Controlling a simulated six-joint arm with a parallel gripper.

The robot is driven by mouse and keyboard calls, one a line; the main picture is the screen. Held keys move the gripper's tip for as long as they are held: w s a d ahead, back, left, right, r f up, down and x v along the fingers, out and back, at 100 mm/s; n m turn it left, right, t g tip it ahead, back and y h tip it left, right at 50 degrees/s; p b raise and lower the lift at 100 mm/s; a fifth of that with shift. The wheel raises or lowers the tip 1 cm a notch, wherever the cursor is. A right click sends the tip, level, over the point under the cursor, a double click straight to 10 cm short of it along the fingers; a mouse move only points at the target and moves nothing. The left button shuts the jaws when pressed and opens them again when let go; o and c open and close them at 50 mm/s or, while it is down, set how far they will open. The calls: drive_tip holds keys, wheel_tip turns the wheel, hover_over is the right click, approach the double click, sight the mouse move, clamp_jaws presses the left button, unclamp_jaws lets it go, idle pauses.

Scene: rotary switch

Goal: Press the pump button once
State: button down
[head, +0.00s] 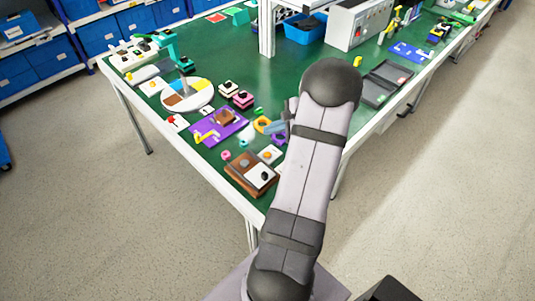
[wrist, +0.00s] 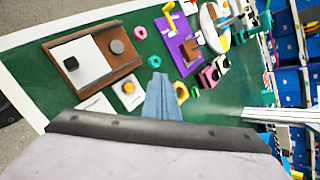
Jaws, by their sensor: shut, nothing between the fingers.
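No label marks a pump button in either view. A small white plate with an orange round button (wrist: 129,87) lies beside a brown box. It also shows in the head view (head: 268,154). The brown box (wrist: 122,66) carries a white panel with a black knob (wrist: 71,64) and a grey round button (wrist: 117,46); the box also shows in the head view (head: 240,174). My gripper (wrist: 158,78) is shut and empty, its blue-grey fingers appearing right of the orange button, apart from it in the picture. My arm partly hides my gripper in the head view.
A purple board (wrist: 183,45) with small parts lies beyond the fingers. A pink ring (wrist: 140,33), turquoise piece (wrist: 155,61) and yellow ring (wrist: 181,93) lie nearby. Pink and black blocks (wrist: 209,76) stand farther right. Bare green table (head: 230,65) shows at the back.

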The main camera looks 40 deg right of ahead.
drive_tip(key=shift+f, duration=0.1)
idle(0.3)
drive_tip(key=b, duration=0.5)
hover_over(267, 155)
drive_tip(key=s, duration=0.1)
drive_tip(key=f, duration=0.7)
drive_tip(key=shift+d+f, duration=0.1)
drive_tip(key=shift+d, duration=0.3)
drive_tip(key=shift+f+b, duration=0.75)
drive_tip(key=shift+b, duration=0.05)
drive_tip(key=shift+f, duration=0.2)
idle(0.5)
drive_tip(key=shift+f+b, duration=0.2)
drive_tip(key=shift+b, duration=0.3)
drive_tip(key=shift+f+b, duration=0.4)
drive_tip(key=shift+b, duration=0.05)
idle(0.8)
drive_tip(key=shift+r+p, duration=0.55)
drive_tip(key=shift+r, duration=0.3)
